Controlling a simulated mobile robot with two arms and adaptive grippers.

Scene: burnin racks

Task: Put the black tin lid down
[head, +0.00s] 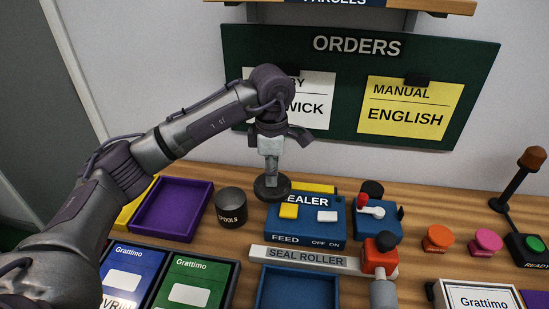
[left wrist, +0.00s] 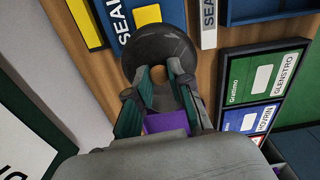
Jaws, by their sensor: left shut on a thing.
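My left gripper (head: 271,166) points down and is shut on the black tin lid (head: 272,187), a dark round disc. In the head view the lid shows to the right of the open dark tin marked SPOOLS (head: 231,208), overlapping the left edge of the blue sealer (head: 305,222). In the left wrist view the lid (left wrist: 158,42) lies across my left gripper's fingertips (left wrist: 158,73), with a brown spot at its middle. I cannot tell how high the lid is above the table.
A purple tray (head: 173,239) stands left of the tin. Blue and green Grattimo boxes (head: 196,297) and the seal roller strip (head: 305,259) lie in front. A blue device with a red knob (head: 377,214) stands right of the sealer. Bare wood (head: 238,237) shows before the tin.

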